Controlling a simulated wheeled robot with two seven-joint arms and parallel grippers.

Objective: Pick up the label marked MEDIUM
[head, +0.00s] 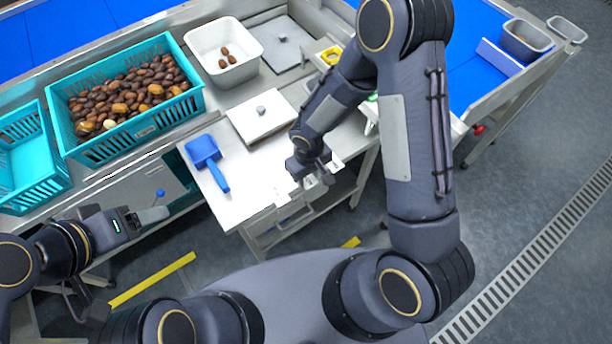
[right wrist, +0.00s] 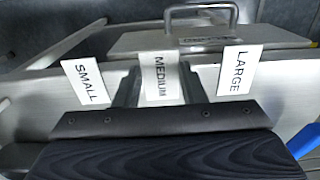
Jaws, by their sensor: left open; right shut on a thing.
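The white MEDIUM label (right wrist: 160,76) is in the middle of the right wrist view, upright between the two fingers of my right gripper (right wrist: 160,92), which is shut on it. The SMALL label (right wrist: 88,82) lies to its left and the LARGE label (right wrist: 238,70) to its right, both apart from the fingers. In the head view my right gripper (head: 318,178) is at the front edge of the steel table (head: 250,185); the label in it is too small to read there. My left gripper (head: 150,216) is open and empty, left of the table.
Behind are a teal crate (head: 135,147) of dates, another teal crate (head: 30,195) and a white bin (head: 225,75) with a few dates. A steel handle (right wrist: 200,8) stands close beyond the labels.

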